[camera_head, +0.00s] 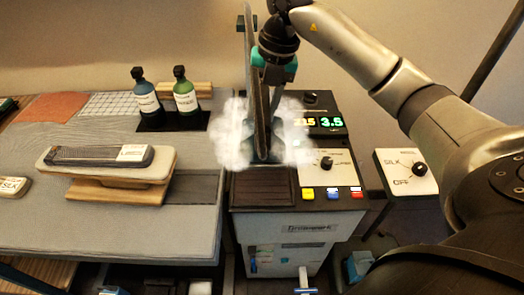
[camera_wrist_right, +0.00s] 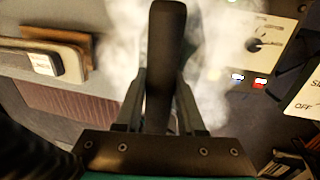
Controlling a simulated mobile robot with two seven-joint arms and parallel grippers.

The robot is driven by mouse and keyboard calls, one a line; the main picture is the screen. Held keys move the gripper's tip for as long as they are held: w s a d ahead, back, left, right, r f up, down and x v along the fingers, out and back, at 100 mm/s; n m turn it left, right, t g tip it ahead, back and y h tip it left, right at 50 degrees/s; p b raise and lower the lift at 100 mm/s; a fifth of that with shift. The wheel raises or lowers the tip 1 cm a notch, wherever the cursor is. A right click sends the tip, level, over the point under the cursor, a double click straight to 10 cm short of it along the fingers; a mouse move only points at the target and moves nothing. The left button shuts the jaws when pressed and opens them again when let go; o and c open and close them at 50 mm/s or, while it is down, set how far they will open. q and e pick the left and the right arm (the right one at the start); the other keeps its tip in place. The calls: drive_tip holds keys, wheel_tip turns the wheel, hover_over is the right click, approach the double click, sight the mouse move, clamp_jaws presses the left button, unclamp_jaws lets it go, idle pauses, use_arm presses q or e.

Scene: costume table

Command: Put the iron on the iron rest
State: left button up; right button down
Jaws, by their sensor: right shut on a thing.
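My right gripper (camera_head: 268,100) reaches down from above, its fingers closed on the dark handle of the iron (camera_head: 262,130). In the right wrist view the handle (camera_wrist_right: 166,50) stands between the two fingers (camera_wrist_right: 160,105). White steam surrounds the iron's lower part, so its sole and any contact below are hard to see. The dark ribbed pad that looks like the iron rest (camera_head: 264,190) is on top of the steam station, just in front of and below the iron. A ribbed dark pad (camera_wrist_right: 75,110) also shows left in the right wrist view. My left gripper is not in view.
The steam station (camera_head: 290,226) carries a lit display (camera_head: 327,122), a knob and coloured buttons. Left on the ironing table are a padded wooden board (camera_head: 120,190) and two bottles (camera_head: 185,95). A silk/off dial box (camera_head: 405,172) stands right of the station.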

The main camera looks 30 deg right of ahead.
wheel_tip(320, 180, down, 12)
drive_tip(key=b, duration=0.1)
idle(0.5)
drive_tip(key=shift+f, duration=0.1)
drive_tip(key=c, duration=0.9)
unclamp_jaws()
drive_tip(key=shift+f, duration=0.2)
drive_tip(key=shift+c, duration=0.2)
drive_tip(key=o, duration=0.4)
drive_tip(key=shift+r, duration=0.1)
drive_tip(key=r, duration=0.4)
drive_tip(key=s+d+r, duration=0.1)
drive_tip(key=r, duration=0.3)
drive_tip(key=d+r+p, duration=0.1)
drive_tip(key=r, duration=0.3)
drive_tip(key=shift+s, duration=0.15)
drive_tip(key=shift+a, duration=0.1)
